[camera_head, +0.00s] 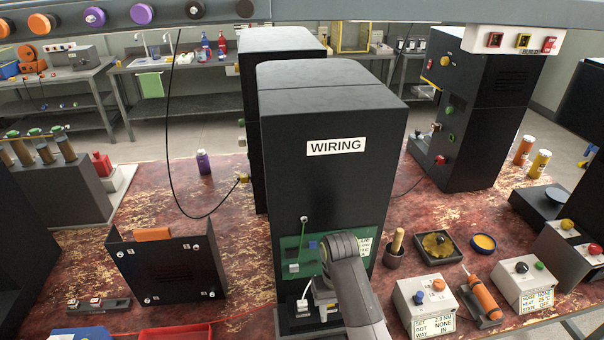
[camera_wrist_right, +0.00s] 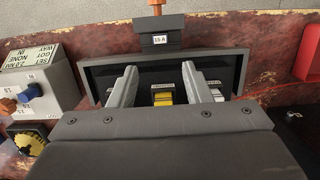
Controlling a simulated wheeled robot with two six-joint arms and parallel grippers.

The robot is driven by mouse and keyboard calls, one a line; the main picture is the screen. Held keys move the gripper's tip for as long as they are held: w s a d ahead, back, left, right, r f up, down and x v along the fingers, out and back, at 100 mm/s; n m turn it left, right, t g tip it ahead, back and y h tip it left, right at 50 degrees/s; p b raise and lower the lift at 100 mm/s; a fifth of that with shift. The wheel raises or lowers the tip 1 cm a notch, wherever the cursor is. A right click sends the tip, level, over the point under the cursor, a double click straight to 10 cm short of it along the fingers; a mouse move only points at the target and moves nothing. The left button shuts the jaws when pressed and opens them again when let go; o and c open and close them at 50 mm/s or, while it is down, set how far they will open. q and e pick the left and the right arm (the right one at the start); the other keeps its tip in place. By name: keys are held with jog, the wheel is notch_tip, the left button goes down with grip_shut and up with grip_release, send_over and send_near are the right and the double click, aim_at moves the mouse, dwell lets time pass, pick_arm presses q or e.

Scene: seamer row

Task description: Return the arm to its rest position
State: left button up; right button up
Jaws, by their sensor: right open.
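My right arm shows in the head view in front of the black cabinet (camera_head: 330,110) labelled WIRING. Its gripper (camera_head: 318,292) is low, by the green board (camera_head: 300,262) on the cabinet's front; its fingertips are hard to make out there. In the right wrist view, the gripper (camera_wrist_right: 158,76) is open, its two pale fingers apart over a dark tray (camera_wrist_right: 102,78). A yellow block (camera_wrist_right: 162,95) with a dark top shows between the fingers; I cannot tell if they touch it. My left gripper is not in view.
In the wrist view, a tag reading 15 A (camera_wrist_right: 160,39) stands behind the tray, and a control box (camera_wrist_right: 30,85) with a blue knob is at left. In the head view, a black panel (camera_head: 168,268) stands left, control boxes (camera_head: 425,303) right, and a cable hangs left.

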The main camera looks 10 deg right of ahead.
jog(key=s+d+f+m+t, duration=0.1)
jog(key=s+d+f+t, duration=0.25)
jog(key=s+d, duration=0.95)
jog(key=s+d+r+t+h, duration=0.1)
jog(key=s+d+r, duration=0.15)
jog(key=s, duration=0.35)
jog(key=s+d+r+t+h, duration=0.1)
jog(key=s+d+r, duration=0.1)
jog(key=s+r, duration=0.35)
notch_tip(320, 180, down, 30)
jog(key=s+d+g+b, duration=0.1)
jog(key=b, duration=0.2)
jog(key=s+a+f+g+y+b, duration=0.1)
jog(key=s+f+b, duration=0.1)
jog(key=s+f, duration=1.3)
notch_tip(320, 180, down, 3)
jog(key=shift+a+r+b, duration=0.15)
jog(key=shift+a+b, duration=0.05)
jog(key=shift+b, duration=0.2)
jog(key=shift+g, duration=0.25)
